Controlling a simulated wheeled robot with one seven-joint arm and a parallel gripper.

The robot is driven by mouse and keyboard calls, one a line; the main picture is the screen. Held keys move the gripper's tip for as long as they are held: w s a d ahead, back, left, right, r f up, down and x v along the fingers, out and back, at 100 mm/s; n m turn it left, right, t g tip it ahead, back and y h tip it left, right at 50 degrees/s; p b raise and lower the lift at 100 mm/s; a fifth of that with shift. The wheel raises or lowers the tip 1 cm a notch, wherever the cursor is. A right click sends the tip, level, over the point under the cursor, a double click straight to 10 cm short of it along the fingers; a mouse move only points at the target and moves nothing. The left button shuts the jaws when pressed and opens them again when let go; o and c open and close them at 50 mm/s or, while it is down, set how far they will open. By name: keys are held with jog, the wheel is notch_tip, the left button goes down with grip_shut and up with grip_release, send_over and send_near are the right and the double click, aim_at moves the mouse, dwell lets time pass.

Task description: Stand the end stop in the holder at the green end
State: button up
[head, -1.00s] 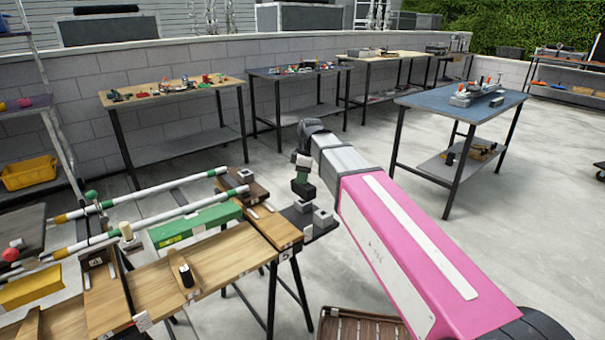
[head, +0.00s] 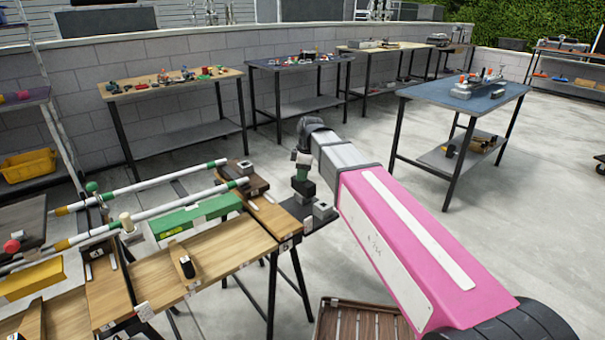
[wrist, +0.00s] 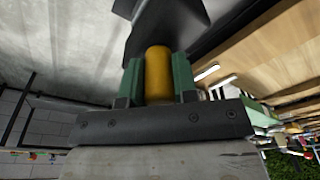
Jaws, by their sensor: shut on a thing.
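My gripper (head: 303,188) has green fingers and points down at the right end of the near workbench. It is shut on a yellow cylinder, likely the end stop (wrist: 158,74), which stands between the green fingers in the wrist view. In the head view the cylinder is hidden. Just below the fingers is a dark plate (head: 313,223) with grey blocks (head: 322,209), beside the green ends of two white rails (head: 185,199); this looks like the holder. A dark part (wrist: 172,22) lies past the cylinder's far end; I cannot tell if they touch.
A green block (head: 195,216) lies beside the near rail, and a yellow block (head: 30,278) is at the left. A small wooden piece with a black knob (head: 187,267) sits on the bench front. A slatted brown tray (head: 358,322) is below.

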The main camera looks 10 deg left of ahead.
jog(key=o, duration=1.1)
jog(key=shift+c, duration=0.2)
notch_tip(320, 180, up, 11)
jog(key=d, duration=0.1)
jog(key=shift+d+f, duration=0.15)
jog(key=shift+d, duration=0.2)
jog(key=s+d+f+m+h, duration=0.1)
jog(key=s+d+f+m, duration=0.1)
jog(key=d+f+m, duration=1.15)
jog(key=s+d+f+m, duration=0.2)
jog(key=s+d+f, duration=0.2)
jog(key=d+f, duration=0.4)
jog(key=s+d+f+m, duration=0.3)
jog(key=s+d+f, duration=0.2)
jog(key=d, duration=0.8)
notch_tip(320, 180, down, 3)
jog(key=shift+f+h, duration=0.2)
jog(key=shift+h, duration=0.2)
